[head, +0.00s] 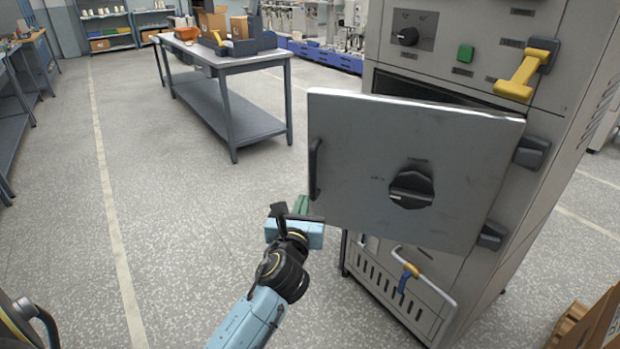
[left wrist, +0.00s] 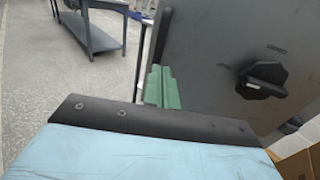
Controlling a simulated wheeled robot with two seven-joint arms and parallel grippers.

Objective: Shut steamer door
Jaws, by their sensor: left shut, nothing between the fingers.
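The steamer (head: 470,40) is a tall grey metal cabinet at the right. Its door (head: 350,180) is a flat grey panel with a dark knob (head: 411,189) and a black bar handle (head: 314,168) on its left edge. The door stands open, hinged on the right, with a dark opening showing above its top edge. My left gripper (head: 302,205) is shut and empty, by the door's lower left corner, below the handle. Whether it touches the door cannot be told. In the left wrist view, the green fingers (left wrist: 160,88) are together, with the door (left wrist: 215,60) just right of them.
A yellow lever (head: 520,82) and a green button (head: 465,54) are on the steamer above the door. A grey work table (head: 235,64) stands behind at the left. A cardboard box (head: 600,325) is at the lower right.

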